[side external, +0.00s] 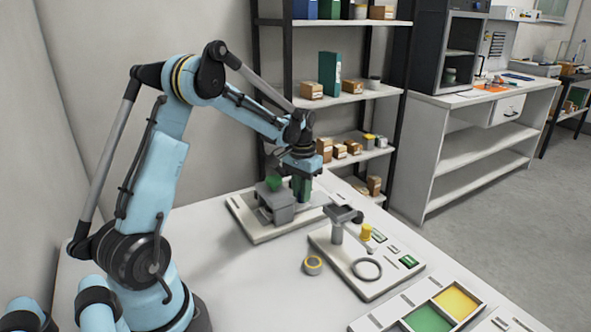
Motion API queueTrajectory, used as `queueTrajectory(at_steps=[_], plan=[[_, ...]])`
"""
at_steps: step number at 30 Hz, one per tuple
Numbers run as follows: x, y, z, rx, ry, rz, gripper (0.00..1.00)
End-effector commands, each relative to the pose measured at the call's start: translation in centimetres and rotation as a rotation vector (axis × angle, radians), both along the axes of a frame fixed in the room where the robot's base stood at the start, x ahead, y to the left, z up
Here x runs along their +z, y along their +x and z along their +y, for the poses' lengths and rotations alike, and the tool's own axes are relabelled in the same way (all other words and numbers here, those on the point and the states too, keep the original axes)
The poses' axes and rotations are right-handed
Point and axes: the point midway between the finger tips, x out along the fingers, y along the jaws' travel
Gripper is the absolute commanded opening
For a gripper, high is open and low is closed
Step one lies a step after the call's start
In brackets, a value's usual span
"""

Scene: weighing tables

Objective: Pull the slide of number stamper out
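A grey machine with a green top (275,205) stands on a light base plate at the middle of the table; it may be the number stamper, but no numbers can be read. My gripper (302,188) points down at its right side, close to or touching it. A dark green part shows below my wrist; I cannot tell whether it is my fingers or part of the machine. The finger gap is too small to see. No slide can be made out clearly.
A tray (395,311) with green and yellow compartments is at the front right. Shelves (352,98) stand behind.

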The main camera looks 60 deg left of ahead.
Motion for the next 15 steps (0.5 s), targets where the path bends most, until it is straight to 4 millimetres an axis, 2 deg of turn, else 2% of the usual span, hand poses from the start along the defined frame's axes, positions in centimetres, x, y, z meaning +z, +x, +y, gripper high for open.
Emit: queueTrajectory(at_steps=[1,3,11,15], plan=[[0.0,0.0,0.0,0.000,0.000,0.000,0.07],[0.0,0.0,0.0,0.000,0.000,0.000,0.00],[0.0,0.0,0.0,0.000,0.000,0.000,0.00],[0.0,1.0,0.0,-0.001,0.000,0.000,0.00]])
